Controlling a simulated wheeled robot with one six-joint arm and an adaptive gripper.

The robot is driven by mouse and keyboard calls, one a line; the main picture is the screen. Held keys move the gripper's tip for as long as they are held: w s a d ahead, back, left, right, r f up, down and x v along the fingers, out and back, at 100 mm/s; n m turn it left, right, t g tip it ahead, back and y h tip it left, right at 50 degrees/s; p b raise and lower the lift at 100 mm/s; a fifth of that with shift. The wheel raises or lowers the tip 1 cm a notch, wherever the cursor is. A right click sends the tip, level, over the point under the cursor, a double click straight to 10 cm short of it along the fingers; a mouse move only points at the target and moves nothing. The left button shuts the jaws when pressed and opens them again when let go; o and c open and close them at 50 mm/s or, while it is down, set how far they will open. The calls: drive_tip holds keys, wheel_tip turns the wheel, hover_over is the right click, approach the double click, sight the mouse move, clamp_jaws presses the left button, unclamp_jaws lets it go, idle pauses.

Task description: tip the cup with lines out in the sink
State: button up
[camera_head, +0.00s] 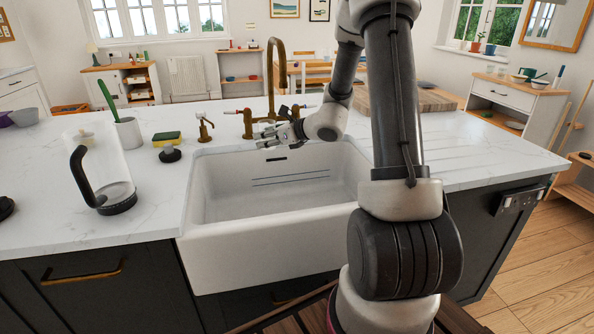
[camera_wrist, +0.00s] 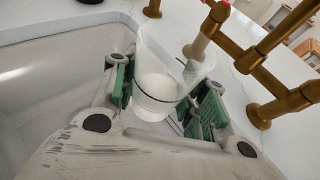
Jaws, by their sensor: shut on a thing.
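The cup with lines (camera_wrist: 165,62) is clear, with a dark line around its lower part, which looks whitish. My gripper (camera_wrist: 166,95) is shut on it, with a green pad on each side. The cup's wide rim points to the top of the wrist view; its exact tilt is hard to tell. In the head view my gripper (camera_head: 284,136) is at the back rim of the sink, beside the tap, and the cup is not clear there. The white sink (camera_head: 262,240) looks empty, and its wall (camera_wrist: 45,95) shows at the left in the wrist view.
The brass tap (camera_head: 271,80) rises close behind my gripper and crosses the right of the wrist view (camera_wrist: 262,60). Left of the sink stand a clear jug (camera_head: 103,175) with a black handle, a dark stopper (camera_head: 170,155), a sponge (camera_head: 167,138) and a brush pot (camera_head: 128,134).

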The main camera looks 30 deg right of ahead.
drive_tip(key=s+d+f+n+g+y, duration=0.1)
drive_tip(key=s+d+f+n+y, duration=0.1)
drive_tip(key=d+f, duration=0.2)
drive_tip(key=s+d+f+n+g+y, duration=0.2)
drive_tip(key=d+f, duration=0.2)
drive_tip(key=d, duration=0.6)
drive_tip(key=shift+s+d+f+n+g, duration=0.3)
drive_tip(key=shift+s+d+f+n, duration=0.05)
drive_tip(key=shift+n, duration=0.05)
drive_tip(key=shift+s+a+r+n+t+h, duration=0.45)
drive_tip(key=shift+s+a+r+n+t, duration=0.1)
drive_tip(key=shift+n, duration=0.45)
drive_tip(key=shift+s+a+r+n+t+h, duration=0.45)
drive_tip(key=shift+r+n+t, duration=0.15)
drive_tip(key=shift+n, duration=0.4)
drive_tip(key=shift+s+a+r+n+t+h, duration=0.4)
drive_tip(key=shift+s+a+r+n+t, duration=0.15)
drive_tip(key=shift+n, duration=0.45)
drive_tip(key=shift+w+d+r+n+t+h+p, duration=0.1)
drive_tip(key=shift+r+n+t+h+p, duration=0.15)
drive_tip(key=shift+r+n+t, duration=0.5)
drive_tip(key=shift+r+n+t+h+p, duration=0.1)
drive_tip(key=shift+r+n+t+h, duration=0.35)
drive_tip(key=shift+n, duration=0.6)
drive_tip(key=shift+s+a+r+n+t, duration=0.3)
drive_tip(key=shift+s+a+r+n, duration=0.3)
drive_tip(key=shift+n, duration=0.3)
idle(0.5)
